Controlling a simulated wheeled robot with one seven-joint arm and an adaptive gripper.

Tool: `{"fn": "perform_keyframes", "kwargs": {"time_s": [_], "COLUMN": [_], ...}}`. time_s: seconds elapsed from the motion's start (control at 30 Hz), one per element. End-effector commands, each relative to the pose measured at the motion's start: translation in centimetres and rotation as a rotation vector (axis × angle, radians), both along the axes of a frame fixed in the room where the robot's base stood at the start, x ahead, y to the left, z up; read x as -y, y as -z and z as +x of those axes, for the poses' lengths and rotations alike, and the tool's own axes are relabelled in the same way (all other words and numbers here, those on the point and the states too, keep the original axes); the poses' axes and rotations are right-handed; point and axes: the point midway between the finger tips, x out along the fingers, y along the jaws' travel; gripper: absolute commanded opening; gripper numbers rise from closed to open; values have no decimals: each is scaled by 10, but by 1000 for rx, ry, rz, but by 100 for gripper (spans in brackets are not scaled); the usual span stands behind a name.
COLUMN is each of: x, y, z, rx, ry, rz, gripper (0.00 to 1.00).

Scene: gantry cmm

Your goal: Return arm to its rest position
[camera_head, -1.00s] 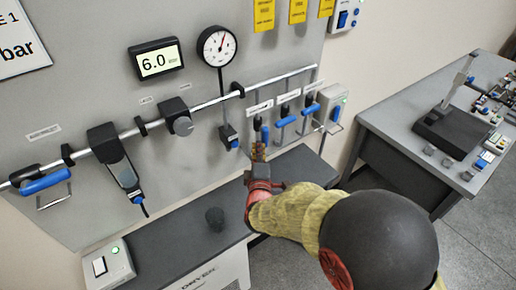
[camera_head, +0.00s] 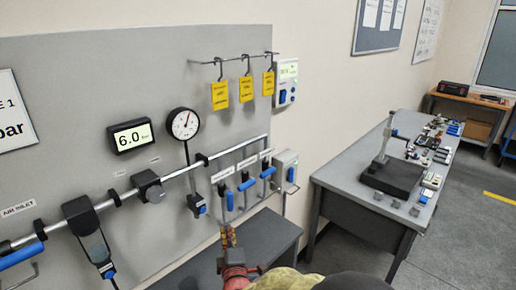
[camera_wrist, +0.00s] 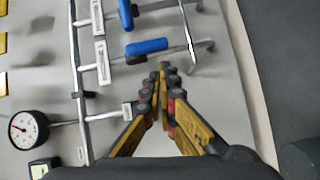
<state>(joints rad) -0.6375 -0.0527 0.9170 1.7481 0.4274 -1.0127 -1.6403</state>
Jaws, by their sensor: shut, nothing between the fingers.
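My arm shows at the bottom centre of the head view, with my gripper (camera_head: 228,238) in front of the grey panel (camera_head: 60,90), just below the blue-handled valves. In the wrist view my gripper (camera_wrist: 163,75) has its yellow and black fingers brought together at the tips, with nothing between them. A blue valve handle (camera_wrist: 147,47) appears just beyond the fingertips in that view. I cannot tell the exact gap, but no contact is visible.
A metal pipe (camera_head: 180,174) runs across the panel with a round gauge (camera_head: 183,123) and a 6.0 display (camera_head: 131,136). A dark bench top (camera_head: 262,238) lies below. A grey table (camera_head: 345,168) stands to the right, with open floor beyond.

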Motion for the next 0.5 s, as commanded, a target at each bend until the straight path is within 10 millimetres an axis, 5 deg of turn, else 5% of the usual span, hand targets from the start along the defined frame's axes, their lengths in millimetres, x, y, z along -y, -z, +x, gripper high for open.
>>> {"fn": "perform_keyframes", "kwargs": {"time_s": [0.17, 0.3, 0.5], "x": [-9, -12, 16], "y": [56, 116, 127], "z": [-16, -59, -128], "rx": [-258, -591, -994], "ry": [-17, 9, 172], "rz": [163, 293, 465], "gripper": [0, 0, 0]}}
